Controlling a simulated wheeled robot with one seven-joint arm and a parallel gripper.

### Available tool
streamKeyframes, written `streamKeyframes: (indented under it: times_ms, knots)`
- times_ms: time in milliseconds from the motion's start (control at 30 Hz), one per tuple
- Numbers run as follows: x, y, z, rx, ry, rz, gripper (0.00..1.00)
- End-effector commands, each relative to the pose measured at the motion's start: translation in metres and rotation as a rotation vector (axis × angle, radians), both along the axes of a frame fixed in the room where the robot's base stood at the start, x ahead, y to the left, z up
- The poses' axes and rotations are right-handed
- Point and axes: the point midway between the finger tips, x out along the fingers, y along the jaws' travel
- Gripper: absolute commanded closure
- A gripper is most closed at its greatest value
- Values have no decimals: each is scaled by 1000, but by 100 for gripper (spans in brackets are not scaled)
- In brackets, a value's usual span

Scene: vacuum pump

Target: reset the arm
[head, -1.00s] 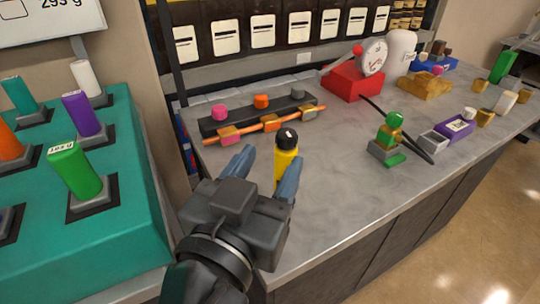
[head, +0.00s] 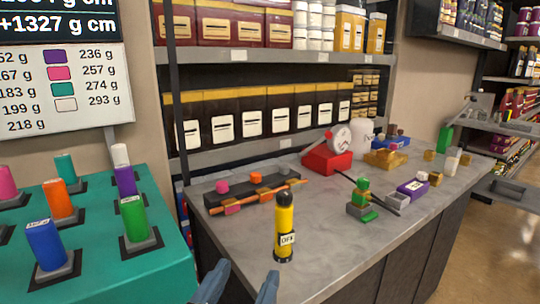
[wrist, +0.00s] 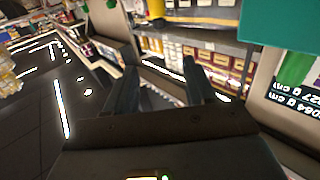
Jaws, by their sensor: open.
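My gripper (head: 238,284) shows at the bottom edge of the head view, with only its two blue-grey fingertips in sight. The fingers are apart with nothing between them. In the wrist view my gripper (wrist: 160,88) is also open and empty, seen against shelves and floor. A yellow bottle (head: 285,232) with a black cap and an OFF label stands upright on the grey counter (head: 330,240), beyond the fingertips and apart from them. The rest of my arm is out of the head view.
A teal stand (head: 150,275) with coloured blocks is at the left. On the counter are a dark manifold (head: 250,190) with coloured knobs, a red gauge unit (head: 325,160), a green valve (head: 361,197) and a purple box (head: 411,188). Stocked shelves (head: 270,57) stand behind. Open floor (head: 490,240) is at the right.

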Motion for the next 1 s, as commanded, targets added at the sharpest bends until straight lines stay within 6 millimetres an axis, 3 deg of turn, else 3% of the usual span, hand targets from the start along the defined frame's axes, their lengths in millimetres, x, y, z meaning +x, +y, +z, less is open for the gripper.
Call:
streamKeyframes:
  times_ms: [367,667,867,1000]
  knots:
    - [3,-18,-30,-69,55,56,45]
    - [-1,-49,-77,-155,145,146,45]
    - [-21,-85,-124,-214,238,246,45]
    - [-53,-118,-158,-230,308,330,45]
